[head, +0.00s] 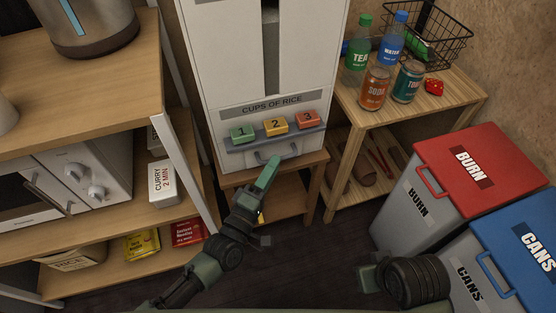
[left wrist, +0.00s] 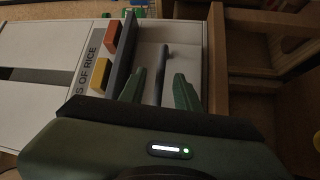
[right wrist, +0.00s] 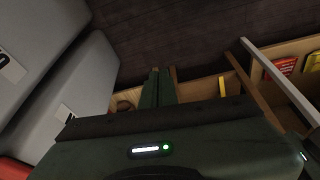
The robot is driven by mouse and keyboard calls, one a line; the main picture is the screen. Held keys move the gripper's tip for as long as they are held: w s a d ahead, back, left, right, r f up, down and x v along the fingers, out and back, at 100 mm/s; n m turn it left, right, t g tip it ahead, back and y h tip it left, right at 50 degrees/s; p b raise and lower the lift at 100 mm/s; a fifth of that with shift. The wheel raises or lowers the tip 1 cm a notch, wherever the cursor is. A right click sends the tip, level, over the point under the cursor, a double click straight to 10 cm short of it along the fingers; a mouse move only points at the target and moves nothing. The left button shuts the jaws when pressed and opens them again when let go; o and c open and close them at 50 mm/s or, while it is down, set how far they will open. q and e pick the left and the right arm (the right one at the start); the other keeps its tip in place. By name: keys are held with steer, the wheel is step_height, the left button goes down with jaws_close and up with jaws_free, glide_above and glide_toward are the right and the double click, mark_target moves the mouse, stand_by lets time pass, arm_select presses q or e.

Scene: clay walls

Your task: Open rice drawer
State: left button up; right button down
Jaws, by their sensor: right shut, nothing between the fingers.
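The white rice dispenser (head: 222,60) stands on a small wooden stand, with "CUPS OF RICE" above numbered buttons. Below the buttons is the rice drawer (head: 239,164), with a grey bar handle (head: 263,160); the drawer appears closed. My left gripper (head: 270,172) is at the drawer front, partly covering it. In the left wrist view, its green fingers (left wrist: 159,82) are open, one on each side of the handle (left wrist: 164,62), with gaps visible. My right gripper (right wrist: 160,76) is shut and empty, pointing over the dark floor; its fingertips are not clear in the head view.
Green, yellow and orange buttons (head: 275,126) sit on a grey ledge just above the handle. A wooden table (head: 452,99) with bottles and cans stands right of the dispenser. A shelf with a microwave (head: 82,172) is left. Red (head: 470,165) and blue (head: 520,250) bins stand at right.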

arm_select(q)
steer(key=shift+x, duration=1.65)
jaws_close()
steer(key=shift+f, duration=0.1)
